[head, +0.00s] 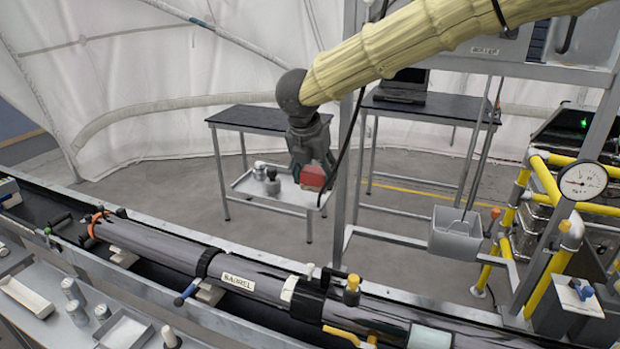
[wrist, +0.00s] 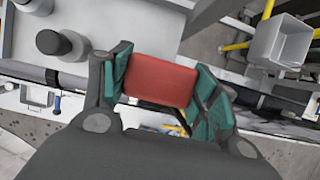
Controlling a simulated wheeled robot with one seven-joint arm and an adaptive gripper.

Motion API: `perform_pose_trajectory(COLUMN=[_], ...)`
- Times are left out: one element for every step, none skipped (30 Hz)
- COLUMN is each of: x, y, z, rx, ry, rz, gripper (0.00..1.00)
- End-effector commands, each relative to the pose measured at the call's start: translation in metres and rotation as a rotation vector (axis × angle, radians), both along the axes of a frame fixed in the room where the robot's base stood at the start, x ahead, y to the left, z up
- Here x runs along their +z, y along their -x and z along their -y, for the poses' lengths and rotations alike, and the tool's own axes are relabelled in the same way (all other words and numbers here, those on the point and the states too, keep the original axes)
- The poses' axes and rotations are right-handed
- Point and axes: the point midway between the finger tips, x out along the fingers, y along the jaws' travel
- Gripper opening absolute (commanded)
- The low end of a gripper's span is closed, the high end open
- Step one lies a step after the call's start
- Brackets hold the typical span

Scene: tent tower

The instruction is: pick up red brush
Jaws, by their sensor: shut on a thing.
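The red brush (wrist: 160,80) shows in the wrist view as a red block between the two green-padded fingers of my gripper (wrist: 163,88). The fingers are shut on it from both sides. In the head view the red brush (head: 314,177) is at the end of my gripper (head: 312,168), in front of the grey tray shelf. It appears held up in the air, apart from the shelf. The underside of the brush is hidden in both views.
A tray shelf (head: 262,203) with dark-topped bottles (head: 272,183) stands behind my gripper. A long dark barrel (head: 270,284) crosses the foreground. A grey bin (head: 455,234) hangs at the right, near yellow pipes (head: 553,262). A metal post (head: 345,150) stands close to my gripper's right.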

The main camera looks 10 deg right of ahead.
Motion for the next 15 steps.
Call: perform_pose_trajectory(x=[-0.002,-0.002,-0.001,-0.001,0.000,0.000,0.002,0.002,0.003,0.004,0.004,0.006,0.006,0.006,0.007], y=[0.009,0.015,0.022,0.028,0.034,0.043,0.048,0.054,0.062,0.067,0.072,0.078,0.083,0.087,0.093], z=[0.003,0.004,0.006,0.008,0.009,0.011,0.013,0.015,0.017,0.018,0.020,0.021,0.023,0.024,0.025], rx=[0.000,0.000,0.001,0.001,0.001,0.002,0.001,0.001,0.001,0.001,0.002,0.001,0.001,0.001,0.001], ry=[0.000,0.000,0.000,-0.001,-0.002,-0.001,-0.001,-0.002,-0.001,0.000,-0.001,0.000,-0.001,-0.001,0.000], rz=[0.001,0.001,0.003,0.002,0.002,0.002,0.003,0.002,0.002,0.003,0.002,0.003,0.003,0.002,0.003], gripper=[0.36,0.36,0.36,0.36,0.36,0.36,0.36,0.36,0.36,0.36,0.36,0.36,0.36,0.36,0.36])
